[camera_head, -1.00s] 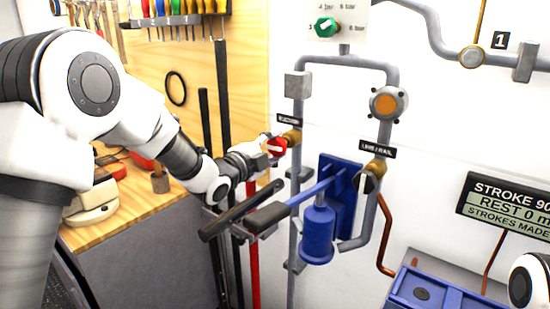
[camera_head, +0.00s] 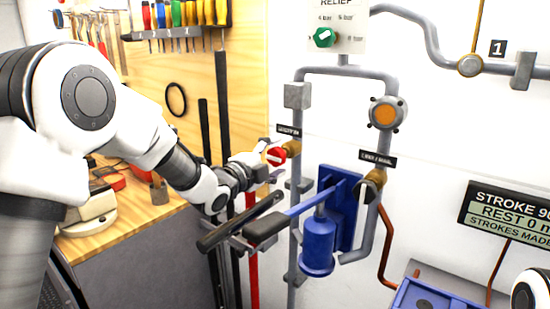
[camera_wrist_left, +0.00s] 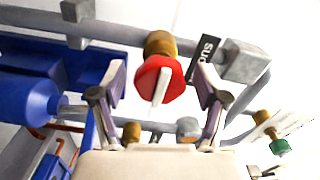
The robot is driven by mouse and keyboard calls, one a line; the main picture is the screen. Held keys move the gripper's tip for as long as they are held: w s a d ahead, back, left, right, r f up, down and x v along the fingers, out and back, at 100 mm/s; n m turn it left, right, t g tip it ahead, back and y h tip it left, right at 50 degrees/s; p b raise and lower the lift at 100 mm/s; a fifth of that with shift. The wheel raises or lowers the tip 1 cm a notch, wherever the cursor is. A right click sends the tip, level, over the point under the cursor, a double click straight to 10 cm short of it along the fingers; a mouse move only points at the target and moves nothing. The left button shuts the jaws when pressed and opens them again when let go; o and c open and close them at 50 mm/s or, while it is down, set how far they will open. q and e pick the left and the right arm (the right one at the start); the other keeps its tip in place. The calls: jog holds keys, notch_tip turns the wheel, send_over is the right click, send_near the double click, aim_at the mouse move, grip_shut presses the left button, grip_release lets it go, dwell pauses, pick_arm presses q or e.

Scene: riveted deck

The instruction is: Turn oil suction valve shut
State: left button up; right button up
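The suction valve is a red round knob (camera_head: 276,156) with a pale bar, on a brass stem under a dark label on the left grey pipe. It also shows in the left wrist view as a red knob (camera_wrist_left: 150,74), its pale bar running nearly up and down. My left gripper (camera_head: 265,160) is at the knob's left side in the head view. In the wrist view its two fingers (camera_wrist_left: 160,90) are spread on either side of the knob, with a gap at each side. How deep the knob lies between them I cannot tell. My right gripper is out of view.
A blue hand pump (camera_head: 318,242) with a black-gripped lever (camera_head: 266,227) stands just below right. A dark knob (camera_head: 372,185) on brass is on the right pipe. A green relief knob (camera_head: 324,37) is above. A wooden bench (camera_head: 128,208) is at left.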

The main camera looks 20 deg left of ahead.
pick_arm(q)
jog(key=v, duration=1.2)
jog(key=s+d+f+n+g+y+p, duration=0.1)
jog(key=s+f+g, duration=0.2)
jog(key=f, duration=0.8)
jog(key=s+d+f+n+g+p, duration=0.1)
jog(key=s+f+g+p, duration=0.15)
jog(key=f, duration=0.75)
jog(key=s+d+f+n+g+y+p, duration=0.1)
jog(key=s+f+g, duration=0.25)
jog(key=f, duration=0.75)
jog(key=s+a+f+n+g+y, duration=0.1)
jog(key=s+f+n, duration=0.3)
jog(key=s, duration=0.4)
jog(key=s+a+f+n+g+y+p, duration=0.1)
jog(key=s+f+n+g, duration=0.3)
jog(key=s+n, duration=0.3)
jog(key=s+a+f+n+g+y, duration=0.1)
jog(key=s+f+n+g+y, duration=0.1)
jog(key=s+n, duration=0.4)
jog(key=s+f+g, duration=0.1)
jog(key=s+f, duration=0.1)
jog(key=s, duration=0.2)
jog(key=shift+a+f+p, duration=0.25)
jog(key=shift+f+p, duration=0.05)
jog(key=shift+f, duration=0.1)
